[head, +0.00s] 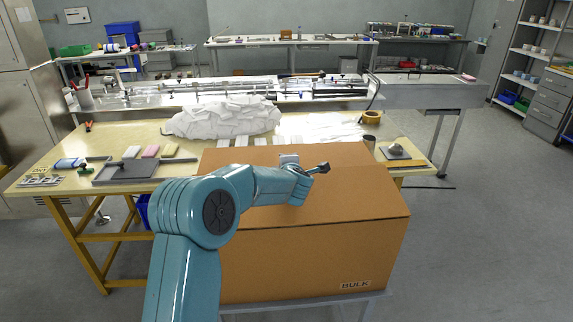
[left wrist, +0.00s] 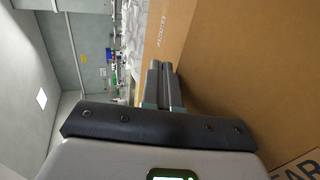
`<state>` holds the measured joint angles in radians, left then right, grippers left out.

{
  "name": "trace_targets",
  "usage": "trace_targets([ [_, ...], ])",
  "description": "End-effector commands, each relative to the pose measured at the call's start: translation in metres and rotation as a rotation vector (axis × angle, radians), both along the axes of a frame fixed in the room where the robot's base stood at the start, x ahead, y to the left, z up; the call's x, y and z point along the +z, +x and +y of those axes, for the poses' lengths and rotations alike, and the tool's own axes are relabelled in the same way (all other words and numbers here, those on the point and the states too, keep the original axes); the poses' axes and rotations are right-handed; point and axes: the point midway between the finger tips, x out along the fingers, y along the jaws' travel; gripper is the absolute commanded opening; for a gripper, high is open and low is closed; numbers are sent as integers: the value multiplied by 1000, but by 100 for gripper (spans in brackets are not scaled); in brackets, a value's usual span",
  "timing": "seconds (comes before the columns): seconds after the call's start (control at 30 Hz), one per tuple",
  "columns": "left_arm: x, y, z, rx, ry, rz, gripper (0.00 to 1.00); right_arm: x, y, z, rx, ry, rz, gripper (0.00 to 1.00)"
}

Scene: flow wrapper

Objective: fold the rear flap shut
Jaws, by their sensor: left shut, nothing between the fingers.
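The large brown cardboard box (head: 310,262) stands in front of the workbench, with BULK printed low on its front face. Its top (head: 345,205) looks covered by cardboard. The rear panel (head: 345,155) runs along the far side; my arm hides part of it, and I cannot tell whether it lies flat or tilts up. My left gripper (head: 318,170) is over the rear part of the box top, shut and empty. In the left wrist view its closed fingers (left wrist: 162,75) are close to a lighter panel with small print (left wrist: 165,32) and a darker cardboard face (left wrist: 240,70); contact is unclear. My right gripper is out of view.
The workbench (head: 120,200) behind the box holds a heap of white bags (head: 225,117), a dark tray (head: 125,172) and small blocks. The flow wrapper (head: 300,90) stands beyond it. Floor at the right (head: 480,250) is clear.

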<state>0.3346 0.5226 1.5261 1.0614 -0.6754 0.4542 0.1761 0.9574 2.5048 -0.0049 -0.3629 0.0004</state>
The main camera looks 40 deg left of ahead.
Motion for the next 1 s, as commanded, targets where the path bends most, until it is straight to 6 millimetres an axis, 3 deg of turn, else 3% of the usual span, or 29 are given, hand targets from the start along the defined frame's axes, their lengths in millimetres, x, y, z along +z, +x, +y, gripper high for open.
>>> trace_targets([
  [0.1,-11,1,1,0,0,1,0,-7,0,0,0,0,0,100],
  [0.4,-16,3,3,1,1,1,0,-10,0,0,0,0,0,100],
  [0.83,-15,3,4,1,0,2,0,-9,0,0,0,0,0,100],
  [1.0,-1,1,8,1,0,0,0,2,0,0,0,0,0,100],
])
